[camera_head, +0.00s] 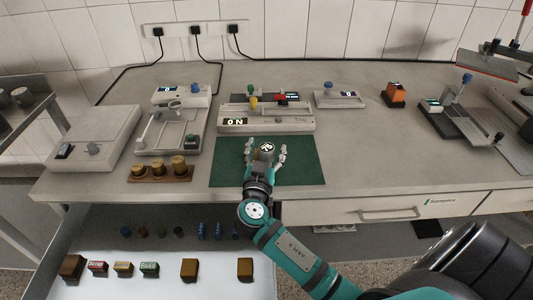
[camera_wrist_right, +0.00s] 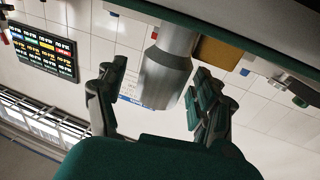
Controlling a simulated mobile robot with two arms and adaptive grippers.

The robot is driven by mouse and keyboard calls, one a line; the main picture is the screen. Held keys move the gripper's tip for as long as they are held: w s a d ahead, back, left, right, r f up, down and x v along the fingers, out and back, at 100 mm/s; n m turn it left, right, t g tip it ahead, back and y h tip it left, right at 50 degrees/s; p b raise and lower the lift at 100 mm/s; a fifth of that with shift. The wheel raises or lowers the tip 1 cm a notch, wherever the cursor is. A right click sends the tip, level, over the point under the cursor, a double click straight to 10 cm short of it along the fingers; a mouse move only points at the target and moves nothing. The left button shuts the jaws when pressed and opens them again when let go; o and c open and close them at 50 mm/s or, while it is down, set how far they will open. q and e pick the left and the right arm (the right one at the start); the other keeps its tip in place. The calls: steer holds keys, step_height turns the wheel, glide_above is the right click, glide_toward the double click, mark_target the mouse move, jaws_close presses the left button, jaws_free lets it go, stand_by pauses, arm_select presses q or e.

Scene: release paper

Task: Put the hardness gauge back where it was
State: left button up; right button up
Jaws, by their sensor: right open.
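A silver, round-topped piece (camera_head: 267,149) with a dark and white face stands on the green mat (camera_head: 225,172); it looks like the hardness gauge. In the right wrist view it is a grey metal cylinder (camera_wrist_right: 166,65) with a narrower end. My right gripper (camera_head: 265,155) reaches over the mat with its fingers spread on both sides of the gauge. In the wrist view the open fingers (camera_wrist_right: 155,95) stand apart with the cylinder between and beyond them; I see no clear contact. A brown-orange block (camera_wrist_right: 216,52) sits close beside the cylinder. My left gripper is not in view.
A long device (camera_head: 265,120) stands behind the mat. Brass weights on a wooden rack (camera_head: 160,172) and a grey instrument (camera_head: 170,140) are to the left. An orange block device (camera_head: 393,94) is at the back right. An open drawer (camera_head: 215,285) with several small items lies in front.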

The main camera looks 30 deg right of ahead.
mark_target(267, 147)
steer(key=c, duration=1.4)
jaws_close()
steer(key=shift+r, duration=0.1)
steer(key=shift+r, duration=0.6)
step_height(267, 147, up, 2)
steer(key=shift+r+b, duration=0.2)
steer(key=shift+b, duration=0.15)
steer(key=s+a+f+n+t+y+p, duration=0.1)
steer(key=s+a+n+t+y, duration=0.3)
steer(key=s+a+n+y, duration=0.4)
steer(key=s+a+f+y, duration=0.1)
steer(key=s+a+y, duration=0.3)
steer(key=s+a, duration=0.2)
steer(key=shift+s+n+t, duration=0.3)
steer(key=shift+s, duration=1.1)
